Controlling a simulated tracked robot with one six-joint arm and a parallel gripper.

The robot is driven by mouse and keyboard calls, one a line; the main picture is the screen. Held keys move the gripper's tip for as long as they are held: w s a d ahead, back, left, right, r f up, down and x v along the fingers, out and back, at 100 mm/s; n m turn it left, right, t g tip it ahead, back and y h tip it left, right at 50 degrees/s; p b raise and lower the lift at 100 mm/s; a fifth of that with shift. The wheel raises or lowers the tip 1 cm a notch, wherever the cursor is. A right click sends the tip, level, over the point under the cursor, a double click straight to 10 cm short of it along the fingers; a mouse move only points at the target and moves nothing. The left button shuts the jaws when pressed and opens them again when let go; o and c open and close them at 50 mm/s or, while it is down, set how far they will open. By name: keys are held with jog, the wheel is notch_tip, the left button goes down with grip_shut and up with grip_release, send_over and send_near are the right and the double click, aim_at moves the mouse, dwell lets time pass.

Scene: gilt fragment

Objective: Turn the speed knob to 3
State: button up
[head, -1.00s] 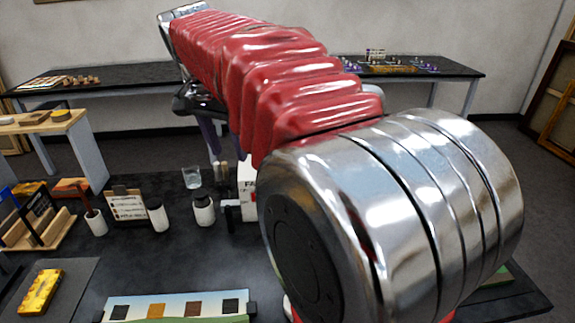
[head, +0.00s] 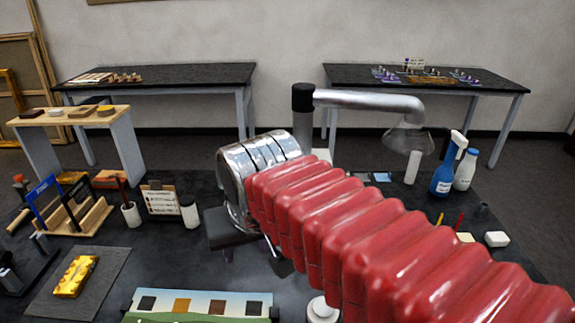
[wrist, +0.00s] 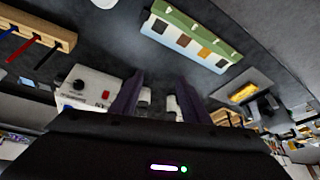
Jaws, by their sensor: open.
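In the wrist view a white box carries a round black knob (wrist: 77,86) and a red switch (wrist: 105,95). The markings around the knob are too small to read. My gripper (wrist: 160,82) is open and empty, with its two dark fingers apart; the knob lies to the left of the left finger, not between them. In the head view my gripper (head: 272,252) is partly hidden behind my red-sleeved arm, over the dark bench. The knob cannot be seen in the head view, where my arm covers much of the bench middle.
A metal duct (head: 365,100) with a clear hood (head: 408,140) rises behind my arm. A gilt piece (head: 76,276) lies on a grey mat at left. A colour-swatch panel (head: 200,303) is at the front. A clipboard (head: 160,199), cup and jar stand behind; spray bottle (head: 447,170) at right.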

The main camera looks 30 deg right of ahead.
jog(key=s+a+f+n, duration=0.2)
jog(key=s+f, duration=0.2)
jog(key=shift+a+f+n+t+y, duration=0.15)
jog(key=shift+f+n+t+y, duration=0.15)
jog(key=shift+f+t, duration=0.1)
jog(key=shift+s, duration=0.1)
